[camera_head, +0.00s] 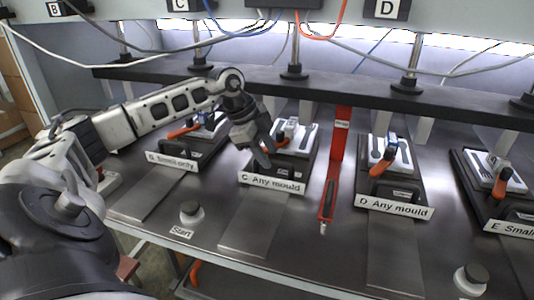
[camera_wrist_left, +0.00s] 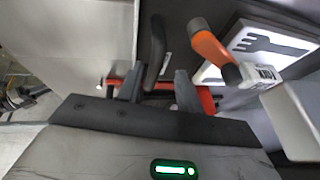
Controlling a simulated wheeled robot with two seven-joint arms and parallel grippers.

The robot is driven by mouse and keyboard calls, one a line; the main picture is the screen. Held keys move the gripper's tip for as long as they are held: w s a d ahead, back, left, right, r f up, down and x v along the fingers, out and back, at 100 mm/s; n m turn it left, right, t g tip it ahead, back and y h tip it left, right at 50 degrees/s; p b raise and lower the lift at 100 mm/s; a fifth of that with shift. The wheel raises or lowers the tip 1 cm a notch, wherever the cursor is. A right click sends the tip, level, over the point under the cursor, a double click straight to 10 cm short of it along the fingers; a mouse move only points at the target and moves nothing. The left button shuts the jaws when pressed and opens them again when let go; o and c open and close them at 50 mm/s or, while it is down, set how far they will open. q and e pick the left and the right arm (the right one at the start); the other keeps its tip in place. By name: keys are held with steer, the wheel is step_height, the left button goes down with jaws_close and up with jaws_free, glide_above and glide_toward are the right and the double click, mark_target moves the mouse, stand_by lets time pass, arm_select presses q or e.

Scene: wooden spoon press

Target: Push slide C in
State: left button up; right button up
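Slide C (camera_head: 246,176) is a black carriage labelled "C Any mould", third from the right among the labelled slides in the head view. It carries a pale mould (camera_head: 305,137) with an orange-handled clamp (camera_head: 283,142). In the left wrist view the mould (camera_wrist_left: 245,45) has a dark utensil-shaped recess, and the orange handle (camera_wrist_left: 208,45) is beside it. My left gripper (camera_head: 266,157) is over the front left part of slide C, pointing down. Its two fingers (camera_wrist_left: 159,90) stand apart, with a dark upright bar (camera_wrist_left: 154,48) showing between them; contact cannot be told. My right gripper is out of view.
Slide B (camera_head: 190,150) is to the left, slide D (camera_head: 395,180) to the right. A red bar (camera_head: 336,150) stands between C and D. A black crossbeam (camera_head: 330,87) and hanging cables run above. A Start button (camera_head: 191,210) is at the front left. The metal strip (camera_head: 255,228) before C is clear.

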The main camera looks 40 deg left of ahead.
arm_select(q)
steer(key=v, duration=0.7)
steer(key=shift+r, duration=0.25)
steer(key=shift+s, duration=0.1)
stand_by(0.4)
